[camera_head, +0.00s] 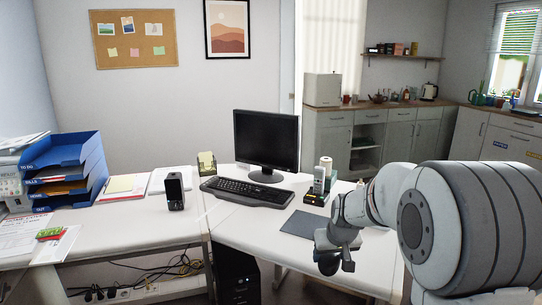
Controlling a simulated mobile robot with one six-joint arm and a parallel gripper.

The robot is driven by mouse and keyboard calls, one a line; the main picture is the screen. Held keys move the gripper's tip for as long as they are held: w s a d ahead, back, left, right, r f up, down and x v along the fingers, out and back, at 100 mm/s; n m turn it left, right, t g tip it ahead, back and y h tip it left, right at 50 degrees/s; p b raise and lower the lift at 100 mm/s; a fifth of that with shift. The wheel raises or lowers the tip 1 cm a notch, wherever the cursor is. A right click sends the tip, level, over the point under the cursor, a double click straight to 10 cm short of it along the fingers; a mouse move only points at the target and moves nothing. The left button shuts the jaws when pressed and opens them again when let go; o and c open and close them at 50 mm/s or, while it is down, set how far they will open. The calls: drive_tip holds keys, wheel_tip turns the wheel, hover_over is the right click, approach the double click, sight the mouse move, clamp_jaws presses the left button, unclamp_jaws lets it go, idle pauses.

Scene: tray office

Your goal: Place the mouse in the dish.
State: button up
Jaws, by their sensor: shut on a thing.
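My gripper (335,262) is at the front right of the white desk, just in front of the dark mouse pad (298,224). It is shut on a small dark thing that looks like the mouse, mostly hidden by the fingers and hard to make out. No mouse shows on the pad or elsewhere on the desk. I cannot make out a dish for certain. A black holder (316,198) with upright items stands behind the pad, to the right of the keyboard.
A monitor (266,141) and a black keyboard (247,191) stand behind the pad. A dark upright device (175,191), papers and a blue letter tray (68,165) are on the left desk. The white desk left of the pad is clear.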

drive_tip(key=f, duration=0.5)
drive_tip(key=shift+s, duration=0.2)
drive_tip(key=s+f+m, duration=0.1)
drive_tip(key=s+f, duration=0.2)
drive_tip(key=f, duration=0.3)
drive_tip(key=p+v, duration=0.1)
drive_tip(key=p, duration=0.3)
drive_tip(key=p+v, duration=0.2)
drive_tip(key=p, duration=0.3)
drive_tip(key=p+v, duration=0.1)
drive_tip(key=p, duration=0.4)
drive_tip(key=shift+s+a, duration=0.3)
drive_tip(key=shift+f, duration=0.1)
drive_tip(key=shift+s+d, duration=0.1)
drive_tip(key=shift+s, duration=0.05)
